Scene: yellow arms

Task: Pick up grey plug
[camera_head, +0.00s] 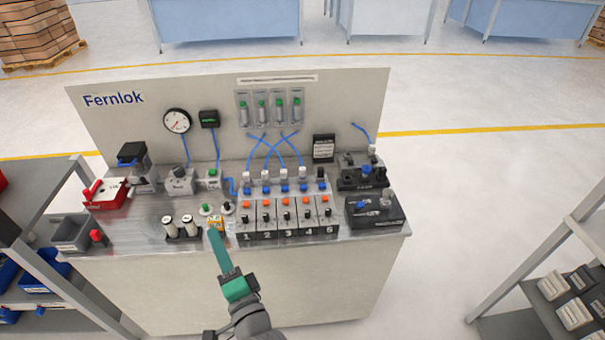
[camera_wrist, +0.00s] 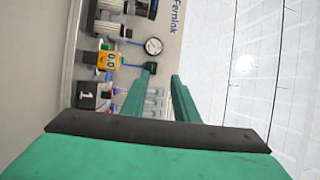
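My gripper (camera_head: 213,234) reaches over the front edge of the bench, its green fingertips beside a small yellow device (camera_head: 217,222). In the wrist view the two green fingers (camera_wrist: 157,92) stand apart with nothing held between them. A small dark grey-topped piece (camera_head: 228,206) stands just behind the yellow device, next to a green-topped one (camera_head: 206,209). I cannot tell for sure whether it is the grey plug. The yellow device shows in the wrist view (camera_wrist: 108,61), left of the fingers.
A numbered valve block (camera_head: 287,216) stands right of my gripper. Two white cylinders in a black holder (camera_head: 183,234) stand to its left. The back panel (camera_head: 340,100) carries a gauge and blue tubes.

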